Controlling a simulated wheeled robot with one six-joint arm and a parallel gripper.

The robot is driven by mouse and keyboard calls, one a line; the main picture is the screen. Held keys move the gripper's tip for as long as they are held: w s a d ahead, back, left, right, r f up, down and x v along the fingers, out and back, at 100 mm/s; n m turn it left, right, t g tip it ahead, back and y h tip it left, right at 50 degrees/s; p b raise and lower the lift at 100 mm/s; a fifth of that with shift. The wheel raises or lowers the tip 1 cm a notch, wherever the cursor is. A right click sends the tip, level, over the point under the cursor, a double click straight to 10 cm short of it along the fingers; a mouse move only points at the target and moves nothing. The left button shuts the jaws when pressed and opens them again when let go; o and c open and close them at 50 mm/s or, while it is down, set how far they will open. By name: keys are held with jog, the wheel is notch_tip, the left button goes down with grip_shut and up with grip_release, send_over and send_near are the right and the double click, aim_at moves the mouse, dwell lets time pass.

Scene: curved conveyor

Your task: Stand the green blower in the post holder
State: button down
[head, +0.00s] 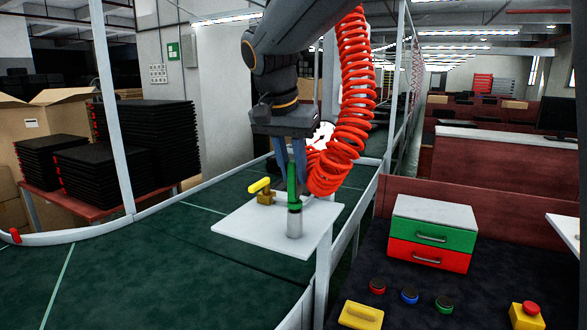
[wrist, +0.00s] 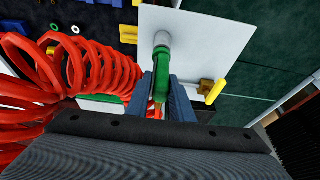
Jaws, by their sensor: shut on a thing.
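The green blower (head: 292,184) is upright above the white plate (head: 250,228), its lower end meeting the top of the grey post holder (head: 294,223). How far it sits inside the holder cannot be told. My gripper (head: 292,170) points down and is shut on the blower's upper part. In the wrist view, my gripper's blue fingers (wrist: 163,88) flank the green blower (wrist: 161,76), in line with the post holder (wrist: 162,41). The red coiled hose (head: 345,110) hangs beside my gripper; its joint with the blower is hidden.
A brass valve with a yellow handle (head: 260,186) stands on the plate, left of the holder. The green conveyor (head: 190,240) runs behind and left. A drawer box (head: 432,232), coloured buttons (head: 410,297) and an emergency stop (head: 526,314) are on the dark bench at right.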

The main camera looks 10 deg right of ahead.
jog(key=shift+f, duration=0.5)
jog(key=c, duration=1.5)
grip_release()
jog(key=shift+r+b, duration=0.1)
jog(key=shift+b, duration=0.2)
jog(key=b+v, duration=0.2)
jog(key=v, duration=0.5)
jog(key=shift+s+a+r, duration=0.1)
jog(key=shift+r, duration=0.2)
